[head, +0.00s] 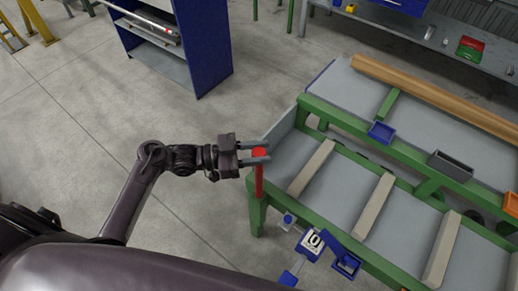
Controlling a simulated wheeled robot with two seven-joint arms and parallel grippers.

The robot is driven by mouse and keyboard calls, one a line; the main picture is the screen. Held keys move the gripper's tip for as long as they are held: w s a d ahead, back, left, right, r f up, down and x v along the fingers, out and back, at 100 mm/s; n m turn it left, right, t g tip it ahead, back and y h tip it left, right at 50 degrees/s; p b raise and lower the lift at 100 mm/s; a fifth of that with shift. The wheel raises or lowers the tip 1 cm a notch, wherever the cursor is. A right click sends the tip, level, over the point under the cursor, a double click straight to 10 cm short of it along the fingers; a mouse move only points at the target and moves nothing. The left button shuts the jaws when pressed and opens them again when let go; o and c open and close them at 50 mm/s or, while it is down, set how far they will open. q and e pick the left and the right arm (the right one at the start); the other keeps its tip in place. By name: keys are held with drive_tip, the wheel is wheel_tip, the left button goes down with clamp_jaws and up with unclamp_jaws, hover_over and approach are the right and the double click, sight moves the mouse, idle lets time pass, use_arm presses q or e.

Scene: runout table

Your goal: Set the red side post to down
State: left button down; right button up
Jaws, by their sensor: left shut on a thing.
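The red side post (259,178) stands upright at the near left corner of the green-framed runout table (257,213). Its round red top sits between the fingers of my left gripper (257,154). The gripper comes in from the left and is shut on the post near its top. The fingers cover part of the post's upper end. My right gripper is not in the head view.
Pale crossbars (311,168) lie across the grey table top. A blue box with a white label (311,242) and a blue bin (345,262) are at the near side. A blue shelf unit (207,50) stands behind on the left. The floor left of the table is clear.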

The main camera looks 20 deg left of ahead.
sight(259, 185)
use_arm(q)
wheel_tip(259, 185, down, 16)
drive_tip(key=b, duration=1.1)
drive_tip(key=shift+f, duration=0.15)
drive_tip(key=shift+f+b, duration=0.3)
drive_tip(key=shift+b, duration=0.05)
drive_tip(key=shift+f, duration=0.35)
drive_tip(key=shift+s, duration=0.1)
drive_tip(key=c, duration=1)
unclamp_jaws()
drive_tip(key=shift+f, duration=0.1)
